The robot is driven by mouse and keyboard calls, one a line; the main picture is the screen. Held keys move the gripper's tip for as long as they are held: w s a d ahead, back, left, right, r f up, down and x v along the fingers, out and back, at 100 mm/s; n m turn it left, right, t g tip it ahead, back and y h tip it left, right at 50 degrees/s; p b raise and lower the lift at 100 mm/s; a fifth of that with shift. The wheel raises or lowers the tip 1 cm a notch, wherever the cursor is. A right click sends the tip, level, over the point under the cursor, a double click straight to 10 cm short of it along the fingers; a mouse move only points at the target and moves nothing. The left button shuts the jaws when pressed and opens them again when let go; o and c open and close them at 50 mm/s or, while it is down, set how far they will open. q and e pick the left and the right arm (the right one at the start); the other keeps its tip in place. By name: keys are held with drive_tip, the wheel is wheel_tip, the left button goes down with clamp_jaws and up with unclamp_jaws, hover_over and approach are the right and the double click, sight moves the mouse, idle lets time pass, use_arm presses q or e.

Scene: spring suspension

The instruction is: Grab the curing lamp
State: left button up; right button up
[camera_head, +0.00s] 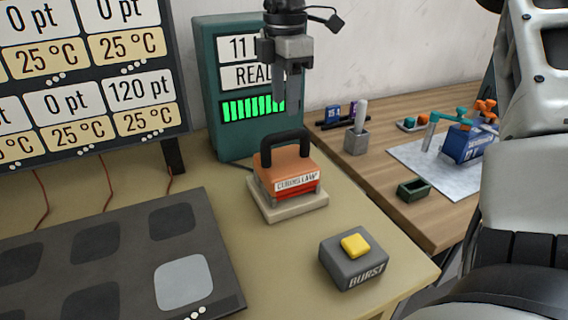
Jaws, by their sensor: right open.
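The curing lamp (287,172) is an orange block with a black arched handle and a white label. It sits upright on a pale square base on the tan table, right of centre. My right gripper (287,100) hangs above it, pointing down, with its fingertips a little above the handle in the picture. It is open and empty, with its fingers seen nearly edge-on. It covers part of the green-framed display (228,90) behind. My left gripper is not in view.
A grey box with a yellow button (355,246) stands front right of the lamp. A dark panel with square pads (120,255) lies at left, below a large readout board (85,80). A wooden bench (385,165) at right holds small parts.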

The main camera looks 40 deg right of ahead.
sight(286, 133)
wheel_tip(286, 133, down, 3)
drive_tip(key=shift+f, duration=0.15)
drive_tip(key=shift+s+d+f+p, duration=0.1)
drive_tip(key=shift+f+p, duration=0.65)
drive_tip(key=shift+f, duration=1.95)
clamp_jaws()
drive_tip(key=shift+r, duration=0.15)
